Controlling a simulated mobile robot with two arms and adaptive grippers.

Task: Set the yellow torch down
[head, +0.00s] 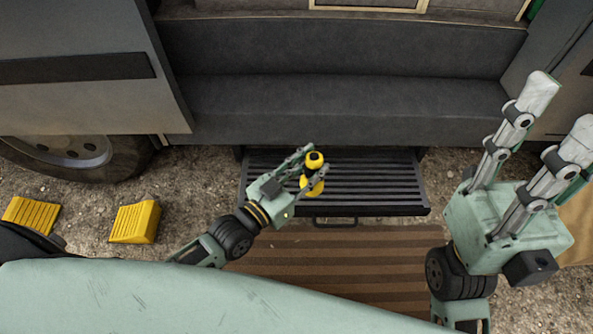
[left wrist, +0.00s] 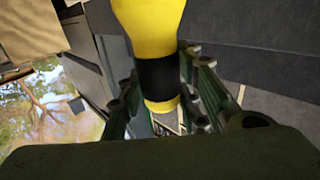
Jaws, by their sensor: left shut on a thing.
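The yellow torch (head: 313,185) has a yellow body with a black band. Whether the torch touches the step cannot be told. In the left wrist view the torch (left wrist: 150,20) stands between the fingers, with its black band (left wrist: 158,80) at the fingertips. My right gripper (head: 555,115) is open and empty at the right, its two fingers spread apart and pointing up the picture.
A grey van bench or sill (head: 340,105) lies behind the step. A brown striped mat (head: 330,265) lies on the gravel in front. Two yellow wheel chocks, one nearer (head: 135,222) and one farther left (head: 30,214), are by the wheel (head: 75,155). The step's right part is bare.

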